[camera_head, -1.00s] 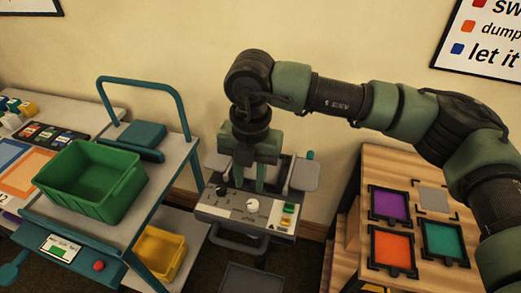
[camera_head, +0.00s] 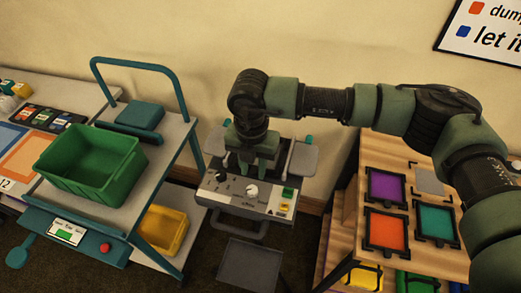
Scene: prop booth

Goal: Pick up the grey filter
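My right gripper (camera_head: 256,166) points down at the grey machine (camera_head: 238,199) by the wall, its fingers low over or in the machine's back part. I cannot tell whether the fingers are apart or shut on something; the machine's slot is hidden behind them. On the wooden table at the right, a plain grey square (camera_head: 429,180) lies between dark corner marks, without the dark frame its neighbours have; I cannot tell whether it is the filter or a bare marked spot. I see no framed grey filter. My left gripper is out of view.
Framed purple (camera_head: 387,186), orange (camera_head: 387,231) and teal (camera_head: 436,221) filters lie beside the grey square. A cart with a green bin (camera_head: 92,165) stands left of the machine, with a yellow bin (camera_head: 163,231) below. My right arm spans above the table.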

